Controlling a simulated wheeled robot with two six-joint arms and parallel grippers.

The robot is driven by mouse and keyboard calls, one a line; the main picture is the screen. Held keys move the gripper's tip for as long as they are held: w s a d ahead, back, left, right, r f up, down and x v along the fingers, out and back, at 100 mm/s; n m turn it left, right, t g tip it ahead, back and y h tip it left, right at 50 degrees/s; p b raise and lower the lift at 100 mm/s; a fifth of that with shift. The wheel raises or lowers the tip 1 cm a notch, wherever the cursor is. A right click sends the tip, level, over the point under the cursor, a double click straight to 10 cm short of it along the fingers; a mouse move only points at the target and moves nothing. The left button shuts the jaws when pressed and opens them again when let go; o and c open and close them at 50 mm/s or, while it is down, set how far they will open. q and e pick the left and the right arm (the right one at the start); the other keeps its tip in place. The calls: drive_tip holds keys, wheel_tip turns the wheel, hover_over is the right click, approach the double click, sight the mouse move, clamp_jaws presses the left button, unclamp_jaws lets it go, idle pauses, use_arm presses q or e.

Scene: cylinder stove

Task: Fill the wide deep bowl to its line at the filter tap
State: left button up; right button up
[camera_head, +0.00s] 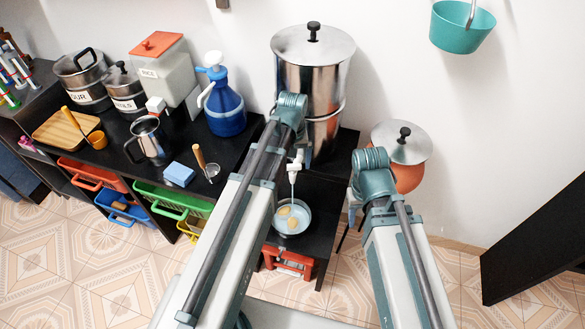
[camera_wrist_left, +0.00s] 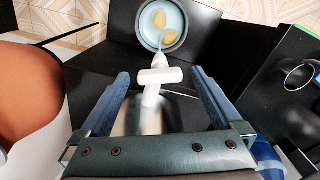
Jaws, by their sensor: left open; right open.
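The filter (camera_head: 308,90) is a tall steel cylinder with a lid on a black stand. Its white tap (camera_head: 296,163) has a thin pale stream falling from it into the wide bowl (camera_head: 306,228) below. The bowl holds pale bluish water and two yellowish round shapes; I cannot make out its line. In the left wrist view the bowl (camera_wrist_left: 142,38) sits beyond the tap's white crossbar handle (camera_wrist_left: 152,77). My left gripper (camera_wrist_left: 158,76) is open, its blue fingers on either side of the handle, apart from it.
A clay pot (camera_head: 408,179) with a steel lid stands right of the filter. A blue pump jug (camera_head: 226,108), steel jug (camera_head: 150,140), blue sponge (camera_head: 178,174) and strainer (camera_head: 212,170) are on the left counter. A teal bucket (camera_head: 461,28) hangs on the wall.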

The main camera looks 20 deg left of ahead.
sight(292, 165)
use_arm(q)
drive_tip(key=c, duration=1.4)
drive_tip(key=shift+m, duration=2.3)
drive_tip(key=o, duration=1.4)
drive_tip(key=shift+r, duration=0.15)
wheel_tip(292, 165, up, 14)
drive_tip(key=p, duration=1.4)
drive_tip(key=shift+f, duration=0.25)
